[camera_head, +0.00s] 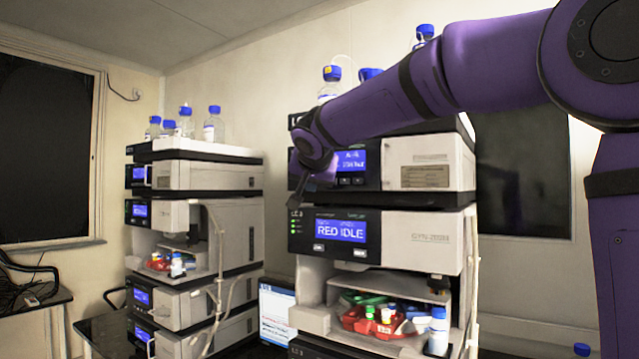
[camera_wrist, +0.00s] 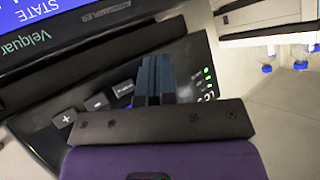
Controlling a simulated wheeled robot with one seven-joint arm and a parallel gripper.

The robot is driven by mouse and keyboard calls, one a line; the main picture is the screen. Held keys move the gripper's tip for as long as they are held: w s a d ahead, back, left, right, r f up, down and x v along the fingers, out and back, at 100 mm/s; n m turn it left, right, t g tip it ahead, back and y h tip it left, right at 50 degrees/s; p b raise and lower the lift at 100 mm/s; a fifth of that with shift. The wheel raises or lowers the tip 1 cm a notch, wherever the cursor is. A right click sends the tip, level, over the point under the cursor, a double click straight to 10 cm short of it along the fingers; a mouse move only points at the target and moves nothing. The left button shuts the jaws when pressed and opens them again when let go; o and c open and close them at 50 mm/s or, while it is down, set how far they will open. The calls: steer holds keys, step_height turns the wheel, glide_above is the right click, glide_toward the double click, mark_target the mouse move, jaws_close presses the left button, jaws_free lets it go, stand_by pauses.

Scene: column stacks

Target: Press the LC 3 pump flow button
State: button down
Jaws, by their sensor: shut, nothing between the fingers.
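The LC 3 stack is the nearer one, in the middle of the head view. Its upper module, with a blue display (camera_head: 352,161), has small buttons (camera_head: 351,181) below the screen. The module below it has an LC 3 label and a display (camera_head: 341,231) reading RED IDLE. My gripper (camera_head: 298,203) is shut and empty at the left front of the stack. In the wrist view its fingertips (camera_wrist: 153,62) lie over a dark panel, right of a button row: a button with unclear lettering (camera_wrist: 123,88), a minus button (camera_wrist: 96,102) and a plus button (camera_wrist: 66,118). I cannot tell whether they touch.
A second stack (camera_head: 190,180) with bottles on top stands to the left. Bottles (camera_head: 330,80) also stand on the near stack, behind my arm. A red tray (camera_head: 365,320) with vials sits in its lower bay. A tube hangs at its right side.

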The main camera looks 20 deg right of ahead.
steer(key=shift+a, duration=0.15)
steer(key=shift+s+a, duration=0.75)
steer(key=shift+a, duration=0.2)
steer(key=shift+s+a, duration=0.75)
steer(key=shift+a, duration=0.2)
steer(key=s+d+f+n+g+y, duration=0.1)
steer(key=s+d+f+n+g, duration=0.1)
steer(key=s+f, duration=0.5)
steer(key=s+d+f+n+g+y, duration=0.1)
steer(key=s+f, duration=0.7)
steer(key=s, duration=0.9)
steer(key=s+d+f+n+g+y, duration=0.1)
steer(key=s+d+f+n+g, duration=0.2)
steer(key=s, duration=0.8)
step_height(320, 180, down, 5)
steer(key=shift+s+d+r+g, duration=0.2)
steer(key=shift+s+d+g, duration=0.2)
steer(key=shift+d, duration=0.7)
